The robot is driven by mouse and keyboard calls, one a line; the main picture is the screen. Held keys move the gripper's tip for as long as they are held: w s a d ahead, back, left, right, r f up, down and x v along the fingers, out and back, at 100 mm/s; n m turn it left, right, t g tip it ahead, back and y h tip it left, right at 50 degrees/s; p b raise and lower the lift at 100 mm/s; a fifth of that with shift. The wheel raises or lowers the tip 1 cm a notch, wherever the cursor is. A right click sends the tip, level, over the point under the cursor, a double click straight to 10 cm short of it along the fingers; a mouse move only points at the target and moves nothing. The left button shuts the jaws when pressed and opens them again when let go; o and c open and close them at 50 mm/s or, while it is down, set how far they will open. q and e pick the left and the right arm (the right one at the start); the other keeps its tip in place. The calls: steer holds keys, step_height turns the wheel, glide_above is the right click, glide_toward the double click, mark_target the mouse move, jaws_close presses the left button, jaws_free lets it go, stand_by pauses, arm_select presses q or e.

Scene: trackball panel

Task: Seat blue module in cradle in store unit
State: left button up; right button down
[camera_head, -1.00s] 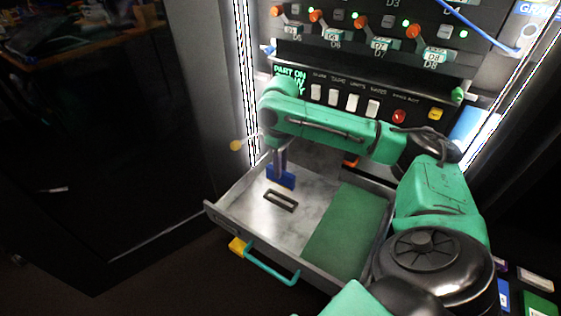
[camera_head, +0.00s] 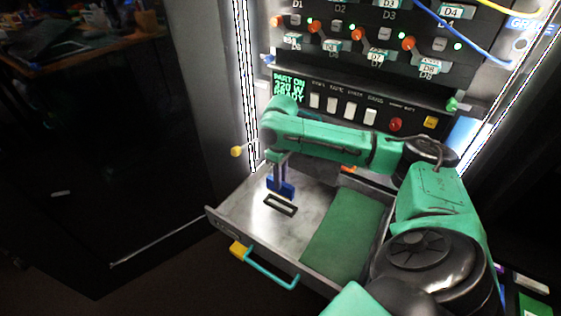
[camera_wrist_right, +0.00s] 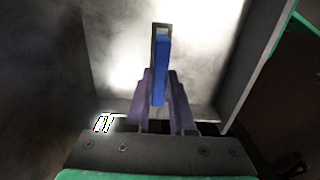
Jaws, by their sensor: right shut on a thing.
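The blue module (camera_head: 287,189) is gripped in my right gripper (camera_head: 278,179), which points down over the open drawer. The cradle (camera_head: 294,210), a dark rectangular frame, lies on the drawer's metal floor just in front of the module. In the right wrist view the blue module (camera_wrist_right: 160,75) stands between the two purple-grey fingers of my right gripper (camera_wrist_right: 160,90). The cradle's frame (camera_wrist_right: 153,42) shows around and beside the module's far end there. I cannot tell whether they touch. The module looks above or behind the cradle, not seated in it. My left gripper is not in view.
The store unit's drawer (camera_head: 225,224) is pulled out, with a teal handle (camera_head: 270,272) in front. A green mat (camera_head: 345,235) covers its right part. A panel with switches and buttons (camera_head: 350,112) rises behind. My right arm spans the drawer's back and right.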

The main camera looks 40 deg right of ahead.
mark_target(281, 193)
step_height(281, 193, down, 3)
steer(key=shift+r, duration=0.15)
steer(key=shift+f, duration=0.95)
steer(key=shift+p, duration=0.3)
steer(key=shift+r+p, duration=0.1)
steer(key=shift+p, duration=1.4)
stand_by(0.3)
steer(key=shift+f, duration=1.15)
stand_by(1.1)
